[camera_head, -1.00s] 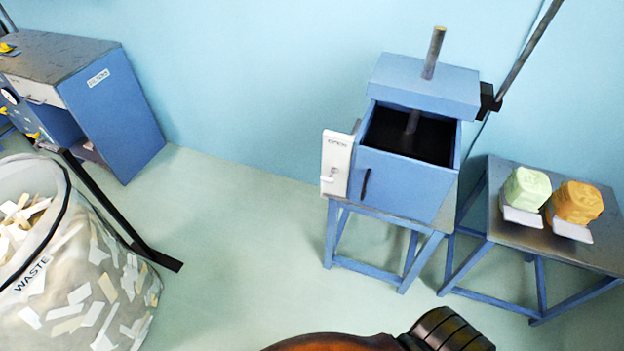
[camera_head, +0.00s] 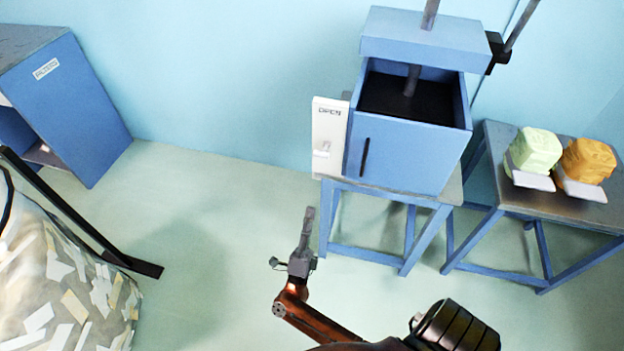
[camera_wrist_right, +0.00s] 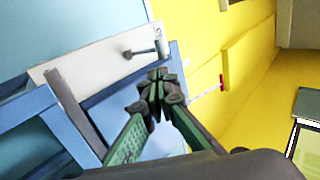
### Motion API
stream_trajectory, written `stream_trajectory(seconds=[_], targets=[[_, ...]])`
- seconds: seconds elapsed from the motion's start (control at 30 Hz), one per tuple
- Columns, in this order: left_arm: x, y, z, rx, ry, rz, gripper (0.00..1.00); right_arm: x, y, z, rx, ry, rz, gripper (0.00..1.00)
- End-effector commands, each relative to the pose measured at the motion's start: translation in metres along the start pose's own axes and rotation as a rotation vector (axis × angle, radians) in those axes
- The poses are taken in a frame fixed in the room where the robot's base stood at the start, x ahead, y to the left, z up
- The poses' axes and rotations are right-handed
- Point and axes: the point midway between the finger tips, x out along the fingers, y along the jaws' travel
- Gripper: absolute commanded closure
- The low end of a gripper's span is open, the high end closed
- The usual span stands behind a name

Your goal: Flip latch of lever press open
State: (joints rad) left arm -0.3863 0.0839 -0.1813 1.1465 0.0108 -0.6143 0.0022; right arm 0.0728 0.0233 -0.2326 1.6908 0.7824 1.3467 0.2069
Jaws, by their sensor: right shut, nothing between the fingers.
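The blue lever press (camera_head: 405,155) stands on a blue-legged table, its box open at the top beneath a raised blue lid (camera_head: 425,38). A white plate lettered "OPEN" (camera_head: 329,120) is on its left side, with a small grey latch (camera_head: 324,150) low on it. The plate (camera_wrist_right: 95,60) and latch (camera_wrist_right: 148,48) also show in the right wrist view. My right gripper (camera_head: 309,212) is shut and empty, pointing up below the plate, apart from it. In the right wrist view its fingertips (camera_wrist_right: 160,82) appear just below the latch. My left gripper is out of view.
A side table (camera_head: 490,165) at right holds a green block (camera_head: 536,148) and an orange block (camera_head: 587,160) on white pieces. A waste bag (camera_head: 65,285) and dark bar (camera_head: 80,220) are at left, below a blue desk (camera_head: 85,115). Open floor lies between.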

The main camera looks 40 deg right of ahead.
Motion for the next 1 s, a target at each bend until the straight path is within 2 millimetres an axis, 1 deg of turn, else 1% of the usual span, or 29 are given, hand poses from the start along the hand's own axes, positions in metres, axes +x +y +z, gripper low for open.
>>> stream_trajectory(seconds=[0.17,0.5,0.7,0.83,1.0], targets=[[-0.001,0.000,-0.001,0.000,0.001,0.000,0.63,0.020,-0.002,-0.002,0.005,0.010,-0.004,1.00],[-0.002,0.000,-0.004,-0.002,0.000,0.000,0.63,0.089,-0.002,-0.002,0.003,0.006,-0.005,1.00],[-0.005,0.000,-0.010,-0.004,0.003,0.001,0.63,0.121,-0.002,-0.001,0.003,0.004,-0.005,1.00],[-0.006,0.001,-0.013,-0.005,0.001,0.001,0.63,0.134,-0.001,-0.002,0.001,0.004,-0.004,1.00],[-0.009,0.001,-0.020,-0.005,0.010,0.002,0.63,0.139,-0.001,-0.001,0.001,0.003,-0.001,1.00]])
